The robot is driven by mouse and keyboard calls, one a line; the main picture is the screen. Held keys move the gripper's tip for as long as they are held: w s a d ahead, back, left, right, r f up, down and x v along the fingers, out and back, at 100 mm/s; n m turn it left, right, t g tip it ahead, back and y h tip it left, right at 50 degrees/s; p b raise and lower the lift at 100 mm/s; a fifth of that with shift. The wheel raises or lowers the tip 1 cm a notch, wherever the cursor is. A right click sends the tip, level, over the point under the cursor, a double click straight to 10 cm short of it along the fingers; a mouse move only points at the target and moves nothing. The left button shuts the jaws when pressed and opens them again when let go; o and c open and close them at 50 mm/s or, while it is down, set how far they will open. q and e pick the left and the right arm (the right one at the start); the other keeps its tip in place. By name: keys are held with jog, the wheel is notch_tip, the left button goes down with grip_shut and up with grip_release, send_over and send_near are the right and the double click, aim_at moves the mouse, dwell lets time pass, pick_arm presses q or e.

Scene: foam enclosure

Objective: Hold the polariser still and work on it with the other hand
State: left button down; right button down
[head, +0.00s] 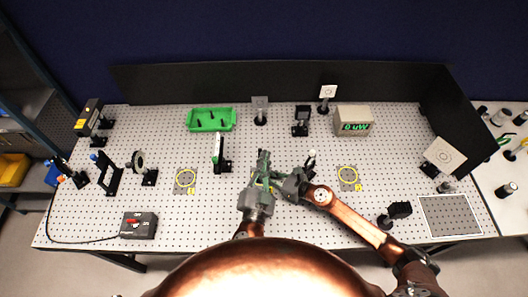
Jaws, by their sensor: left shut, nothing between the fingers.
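My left gripper (263,159) reaches up from the bottom middle over the perforated optics table (215,210). It is shut and empty. My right gripper (279,183) comes in from the right and lies close beside the left one, overlapping it in the picture. Whether its fingers are open is too small to tell. I cannot pick out the polariser for certain. A small dark mount with a pale top (311,158) stands just behind my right wrist, partly hidden by it. A round mounted optic (138,161) stands at the left.
A green tray (190,119) is at the back. Yellow-ringed mark A (185,180) and mark B (348,178) look clear. A meter (354,121) reads 0 uW. A control box (138,226) sits front left.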

pick_arm(q)
jog(key=shift+r, duration=2.25)
pick_arm(e)
jog(key=shift+f, duration=0.1)
jog(key=c, duration=1.8)
grip_release()
